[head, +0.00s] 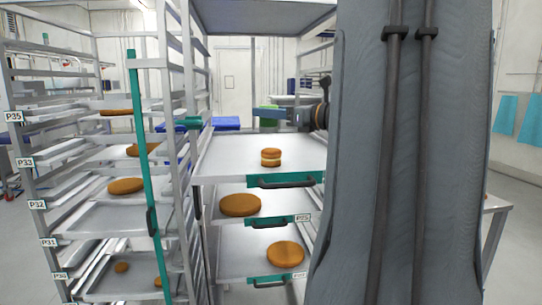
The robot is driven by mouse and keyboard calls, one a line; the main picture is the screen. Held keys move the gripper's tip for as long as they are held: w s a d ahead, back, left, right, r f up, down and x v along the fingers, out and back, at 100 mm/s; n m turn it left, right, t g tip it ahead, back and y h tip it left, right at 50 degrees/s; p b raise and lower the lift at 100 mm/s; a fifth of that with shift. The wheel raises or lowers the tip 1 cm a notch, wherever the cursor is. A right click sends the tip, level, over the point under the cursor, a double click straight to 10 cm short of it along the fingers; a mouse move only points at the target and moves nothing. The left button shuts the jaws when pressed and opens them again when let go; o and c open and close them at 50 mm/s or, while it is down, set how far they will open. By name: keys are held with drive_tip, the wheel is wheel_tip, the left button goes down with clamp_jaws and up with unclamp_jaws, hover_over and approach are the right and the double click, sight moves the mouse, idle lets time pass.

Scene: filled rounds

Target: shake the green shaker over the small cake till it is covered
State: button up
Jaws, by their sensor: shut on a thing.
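The small cake (270,158) sits on the top pulled-out tray (232,157) of the middle rack. It is round and brown with a pale band round its middle, and its top looks plain brown. My gripper (268,113) is shut on the green shaker (268,123), above the tray and the cake. A blue-grey finger hides part of the shaker, so its tilt is hard to tell. The shaker looks apart from the cake, with a gap between them.
Larger brown rounds lie on the lower trays, one on the middle tray (240,205) and one on the bottom tray (285,254). A left rack (75,215) holds more rounds. A green upright bar (144,165) stands before it. My arm blocks the right side.

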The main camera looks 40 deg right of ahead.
drive_tip(key=shift+a, duration=0.15)
drive_tip(key=shift+d+p, duration=0.45)
drive_tip(key=shift+d, duration=0.55)
idle(0.7)
drive_tip(key=shift+r, duration=0.15)
idle(1.1)
drive_tip(key=shift+r+p, duration=1.75)
drive_tip(key=shift+r, duration=0.65)
